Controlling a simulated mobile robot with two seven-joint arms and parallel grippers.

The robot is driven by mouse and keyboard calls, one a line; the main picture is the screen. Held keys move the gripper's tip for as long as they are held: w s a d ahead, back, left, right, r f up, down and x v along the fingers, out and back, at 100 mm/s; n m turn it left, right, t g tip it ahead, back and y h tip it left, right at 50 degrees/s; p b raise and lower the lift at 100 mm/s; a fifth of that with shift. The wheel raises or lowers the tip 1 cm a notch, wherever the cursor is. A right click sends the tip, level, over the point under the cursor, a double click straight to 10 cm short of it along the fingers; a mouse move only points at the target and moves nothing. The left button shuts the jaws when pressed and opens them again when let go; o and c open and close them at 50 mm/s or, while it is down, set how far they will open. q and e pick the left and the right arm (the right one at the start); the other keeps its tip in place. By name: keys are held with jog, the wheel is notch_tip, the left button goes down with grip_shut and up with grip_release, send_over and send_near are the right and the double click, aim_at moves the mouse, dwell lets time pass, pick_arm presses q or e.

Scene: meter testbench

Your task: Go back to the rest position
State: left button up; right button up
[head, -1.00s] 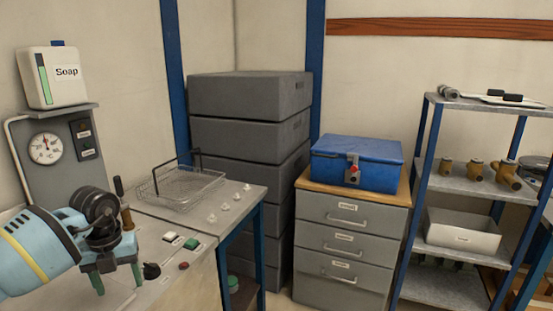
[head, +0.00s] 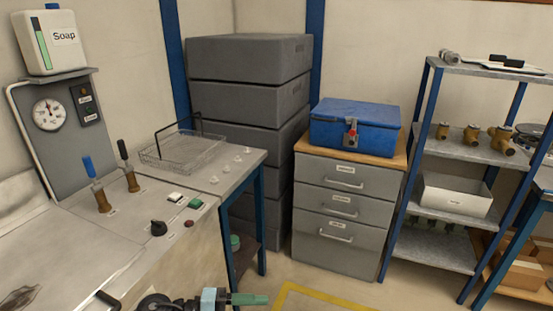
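One of my grippers (head: 250,298), most likely the left, shows at the bottom edge, low in front of the bench. A green finger points right from a light blue and black wrist, and the rest is cut off by the frame. I cannot tell whether it is open or shut, and no held object shows. My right gripper is not in view.
The testbench (head: 60,232) at left carries two upright levers, a black knob and buttons. A wire basket (head: 183,153) sits at its far end. Grey boxes (head: 248,105), a drawer cabinet (head: 340,215) with a blue toolbox (head: 355,127), and a shelf rack (head: 435,248) stand behind.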

pick_arm(q)
jog(key=s+a+f+n+t+y, duration=0.2)
jog(key=s+a+f+n+y, duration=0.3)
jog(key=s+n, duration=0.3)
jog(key=s+a+f+n+t+y, duration=0.2)
jog(key=s+a+f+n+y, duration=0.2)
jog(key=s+f+n, duration=0.4)
jog(key=s+a+f+n+t+y+p, duration=0.1)
jog(key=s+a+f+n+t+y, duration=0.2)
jog(key=s+n, duration=0.7)
jog(key=a+f+n+y, duration=0.2)
jog(key=a+f, duration=0.1)
jog(key=f, duration=0.1)
jog(key=shift+a+f+y, duration=0.2)
jog(key=shift+f+y, duration=0.05)
jog(key=shift+y, duration=0.05)
pick_arm(e)
jog(key=shift+w+r, duration=0.65)
jog(key=shift+r, duration=0.15)
jog(key=shift+d, duration=0.1)
